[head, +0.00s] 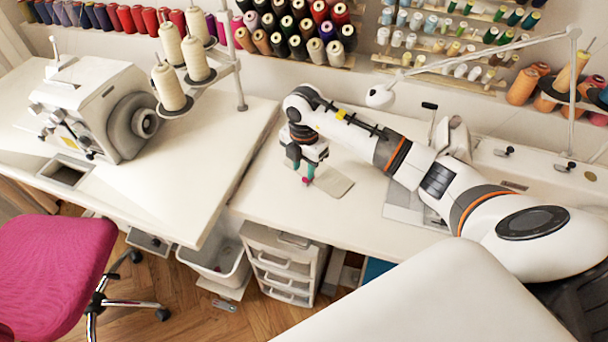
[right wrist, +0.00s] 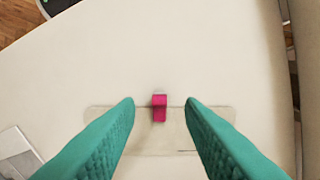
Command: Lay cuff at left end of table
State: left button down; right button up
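The cuff is a flat, pale beige strip (head: 334,183) on the left part of the right-hand white table (head: 262,195). It also shows as a cream strip in the right wrist view (right wrist: 160,143), with a small pink block or clip (right wrist: 159,107) at its edge. My right gripper (head: 302,174) points down at the cuff's left side in the head view. In the right wrist view its teal fingers (right wrist: 160,103) are spread apart, with the pink piece between their tips and touching neither. My left gripper is not in view.
A sewing machine (head: 95,105) and thread cones (head: 170,88) stand on the left-hand table. A gap edge separates the two tables. Another machine (head: 450,140) is behind my right arm. A pink chair (head: 50,265) and white drawers (head: 283,262) are below. Tabletop left of the cuff is clear.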

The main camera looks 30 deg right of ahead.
notch_tip(320, 180, up, 8)
jog(key=shift+f, duration=0.2)
dwell(0.4)
